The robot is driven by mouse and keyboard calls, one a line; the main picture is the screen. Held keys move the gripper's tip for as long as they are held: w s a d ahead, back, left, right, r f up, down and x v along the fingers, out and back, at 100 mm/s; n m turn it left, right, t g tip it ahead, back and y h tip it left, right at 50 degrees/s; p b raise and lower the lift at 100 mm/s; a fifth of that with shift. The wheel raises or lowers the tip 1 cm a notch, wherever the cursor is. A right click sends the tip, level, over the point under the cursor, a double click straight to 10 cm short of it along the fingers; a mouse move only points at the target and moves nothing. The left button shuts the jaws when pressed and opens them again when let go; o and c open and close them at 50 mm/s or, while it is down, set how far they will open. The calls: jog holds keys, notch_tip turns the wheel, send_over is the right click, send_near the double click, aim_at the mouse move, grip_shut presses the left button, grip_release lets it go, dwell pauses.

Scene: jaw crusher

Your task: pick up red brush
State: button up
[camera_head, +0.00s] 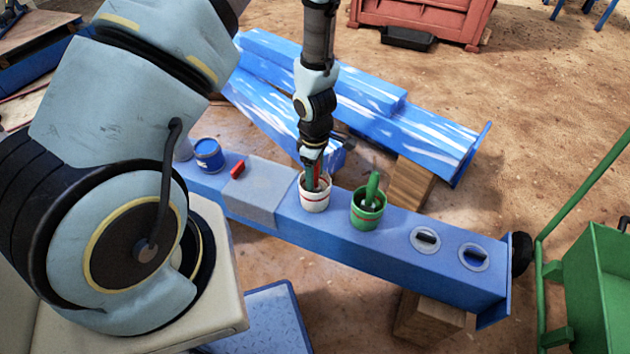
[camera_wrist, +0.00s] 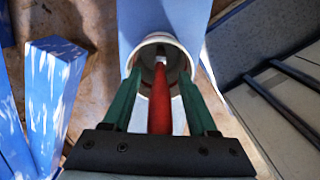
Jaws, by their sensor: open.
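The red brush (camera_wrist: 160,105) stands in a white cup with a red band (camera_head: 314,199), its red handle pointing up. The cup is on the blue beam, and its rim also shows in the wrist view (camera_wrist: 163,39). My gripper (camera_head: 313,176) comes down from above at the cup's mouth. In the wrist view its two green fingers (camera_wrist: 158,80) are open, one on each side of the red handle, with gaps visible between. The brush's lower end is hidden in the cup.
A green cup (camera_head: 366,215) with a green brush (camera_head: 372,188) stands close right. The blue beam (camera_head: 400,268) also carries a blue tin (camera_head: 208,154), a small red object (camera_head: 237,169) and two round fittings (camera_head: 425,239). Blue beams (camera_head: 430,135) lie behind; a green frame (camera_head: 595,270) stands right.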

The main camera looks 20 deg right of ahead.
grip_shut()
dwell(0.5)
